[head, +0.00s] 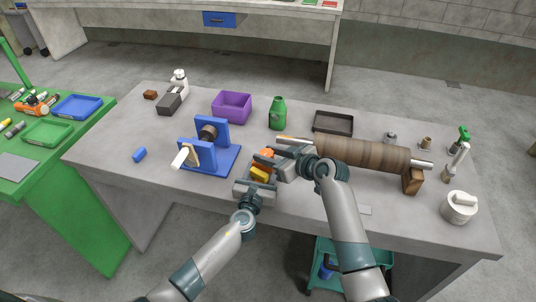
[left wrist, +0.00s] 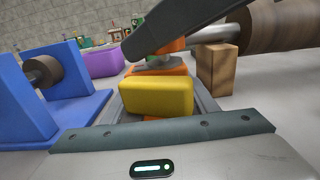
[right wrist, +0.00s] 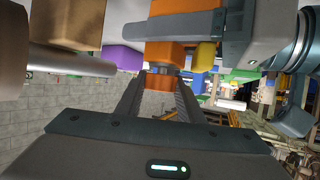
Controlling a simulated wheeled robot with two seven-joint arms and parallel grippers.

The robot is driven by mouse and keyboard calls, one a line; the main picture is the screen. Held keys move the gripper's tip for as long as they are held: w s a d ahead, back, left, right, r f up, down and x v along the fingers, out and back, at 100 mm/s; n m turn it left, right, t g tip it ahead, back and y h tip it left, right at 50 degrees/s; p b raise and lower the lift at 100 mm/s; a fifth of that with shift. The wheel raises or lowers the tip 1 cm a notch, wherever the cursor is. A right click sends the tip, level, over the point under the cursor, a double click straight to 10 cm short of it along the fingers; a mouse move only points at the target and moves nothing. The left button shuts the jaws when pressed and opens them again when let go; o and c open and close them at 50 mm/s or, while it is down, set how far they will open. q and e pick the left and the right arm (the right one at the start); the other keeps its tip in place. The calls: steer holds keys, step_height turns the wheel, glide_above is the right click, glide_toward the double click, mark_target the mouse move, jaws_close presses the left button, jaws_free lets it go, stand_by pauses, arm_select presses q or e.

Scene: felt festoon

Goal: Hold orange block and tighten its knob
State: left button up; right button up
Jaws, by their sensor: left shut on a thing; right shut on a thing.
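My left gripper (head: 262,167) is shut on the orange block from the front. In the left wrist view the yellow part (left wrist: 157,97) fills the middle, with the orange body (left wrist: 150,70) behind it. My right gripper (right wrist: 158,88) is shut on the orange knob (right wrist: 158,81), at the end of a short metal shaft on the block (right wrist: 182,30). A dark finger of mine partly hides the knob in the left wrist view.
A blue stand (head: 225,158) is left of the block. A brown roller (head: 360,154) on a wooden support (head: 413,181) lies to the right. A purple bin (head: 232,106), green bottle (head: 278,113) and dark tray (head: 333,123) stand behind.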

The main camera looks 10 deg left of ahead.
steer(key=shift+f+m+t+h, duration=0.1)
steer(key=shift+m+t+h, duration=0.3)
steer(key=shift+m+t, duration=0.25)
steer(key=o, duration=1.1)
steer(key=shift+c, duration=0.2)
steer(key=shift+s+d, duration=0.1)
steer(key=v, duration=1.1)
steer(key=shift+s+d+r, duration=0.15)
steer(key=shift+d+r, duration=0.1)
steer(key=shift+d, duration=0.05)
